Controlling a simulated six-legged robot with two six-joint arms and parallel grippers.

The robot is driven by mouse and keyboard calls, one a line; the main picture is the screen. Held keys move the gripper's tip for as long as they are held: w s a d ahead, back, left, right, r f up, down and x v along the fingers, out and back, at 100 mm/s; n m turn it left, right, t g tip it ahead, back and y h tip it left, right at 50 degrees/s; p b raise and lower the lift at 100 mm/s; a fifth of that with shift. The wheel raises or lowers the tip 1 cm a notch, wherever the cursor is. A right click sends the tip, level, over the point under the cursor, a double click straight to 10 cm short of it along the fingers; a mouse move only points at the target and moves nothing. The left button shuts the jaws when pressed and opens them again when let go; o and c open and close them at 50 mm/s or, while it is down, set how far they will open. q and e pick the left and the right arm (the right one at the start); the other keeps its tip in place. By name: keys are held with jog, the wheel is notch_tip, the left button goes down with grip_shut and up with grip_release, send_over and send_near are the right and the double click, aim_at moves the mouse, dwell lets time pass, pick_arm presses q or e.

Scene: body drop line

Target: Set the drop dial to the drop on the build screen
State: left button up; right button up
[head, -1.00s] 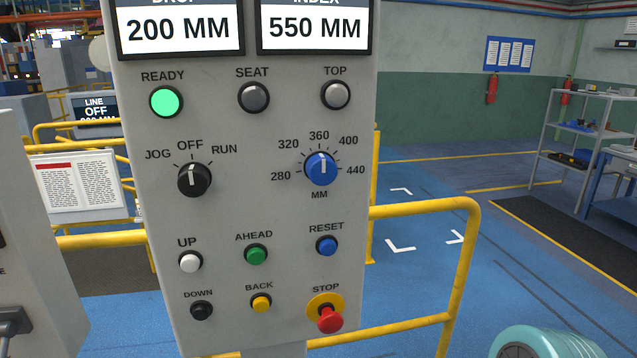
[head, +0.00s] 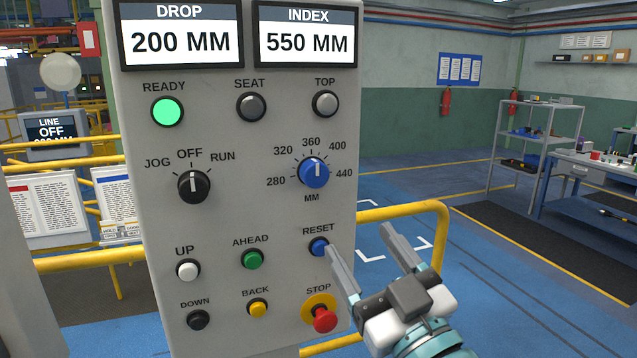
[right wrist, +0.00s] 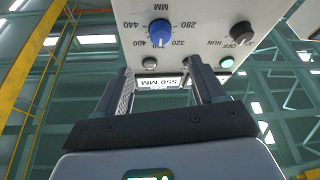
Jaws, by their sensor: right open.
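The blue drop dial (head: 314,173) sits on the right of the grey control panel (head: 225,215), with a scale from 280 to 440 MM. Its white mark points up, about at 360. It also shows upside down in the right wrist view (right wrist: 162,34). The drop display (head: 181,41) reads 200 MM. A line screen (head: 52,132) at the left reads LINE OFF; its lower row is too small to read surely. My right gripper (head: 360,240) is open and empty, below and right of the dial, apart from it. My left gripper is not in view.
The reset button (head: 319,246) appears close to my right gripper's left finger. The red stop button (head: 324,320) is below it. The black mode switch (head: 193,187) points to OFF. A yellow rail (head: 400,212) runs behind the panel. The ready lamp (head: 167,111) glows green.

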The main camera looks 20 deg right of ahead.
aim_at(318, 178)
jog(key=p+x, duration=0.4)
jog(key=x, duration=0.8)
jog(key=shift+w+a+r, duration=0.15)
jog(key=shift+w+r, duration=0.2)
jog(key=shift+w, duration=0.45)
jog(key=c, duration=1.1)
jog(key=shift+o, duration=0.2)
jog(key=m+h+b, duration=0.1)
jog(key=m+b, duration=0.1)
jog(key=m+h+b, duration=0.1)
jog(key=m+b, duration=0.1)
jog(key=shift+a+f, duration=0.15)
jog(key=shift+f, duration=0.2)
jog(key=m+h, duration=0.1)
jog(key=m+h+b, duration=0.1)
jog(key=m, duration=0.1)
jog(key=shift+r, duration=0.3)
